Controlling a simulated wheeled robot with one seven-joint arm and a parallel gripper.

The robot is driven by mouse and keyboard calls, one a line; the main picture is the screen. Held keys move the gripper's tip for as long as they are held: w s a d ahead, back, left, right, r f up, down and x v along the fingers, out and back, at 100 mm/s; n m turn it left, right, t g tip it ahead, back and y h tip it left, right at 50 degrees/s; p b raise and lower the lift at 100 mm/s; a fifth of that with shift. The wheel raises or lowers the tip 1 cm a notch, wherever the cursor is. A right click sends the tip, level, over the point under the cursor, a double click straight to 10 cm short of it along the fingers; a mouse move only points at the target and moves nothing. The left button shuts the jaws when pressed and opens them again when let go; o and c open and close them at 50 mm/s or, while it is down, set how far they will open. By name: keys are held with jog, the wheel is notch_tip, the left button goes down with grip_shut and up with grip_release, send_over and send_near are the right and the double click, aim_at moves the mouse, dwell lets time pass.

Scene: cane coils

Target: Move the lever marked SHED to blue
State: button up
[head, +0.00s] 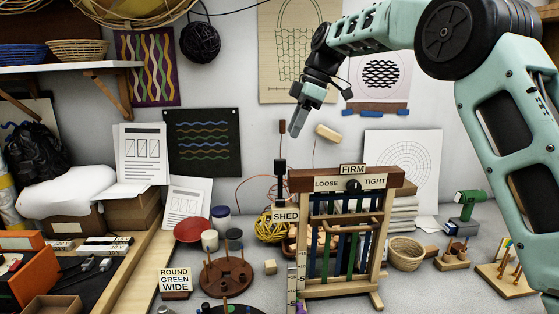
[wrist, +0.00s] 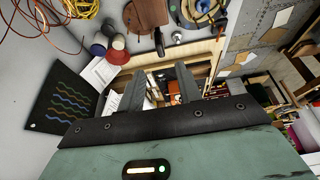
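The SHED sign (head: 285,216) is a small white label at the left of a wooden loom frame (head: 345,182). Above the sign stands a black upright piece (head: 280,168) with a thin rod and a small brown block at its top (head: 282,127), which looks like the lever. Blue and green strips hang inside the frame; I cannot tell which blue mark belongs to the lever. My gripper (head: 297,122) hangs in the air above the frame's left end, close to the brown block; contact cannot be told. In the wrist view its two fingers (wrist: 160,92) are apart with nothing visibly held.
A FIRM label (head: 352,169) and a LOOSE–TIGHT dial (head: 354,185) top the frame. A pale wooden block (head: 327,132) on a cord is right of my gripper. A peg disc (head: 226,277), a ROUND GREEN WIDE sign (head: 175,280) and a basket (head: 406,252) stand around the frame.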

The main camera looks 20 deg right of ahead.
aim_at(280, 161)
jog(key=p+x, duration=0.2)
jog(key=x, duration=0.8)
jog(key=shift+f, duration=0.15)
grip_shut()
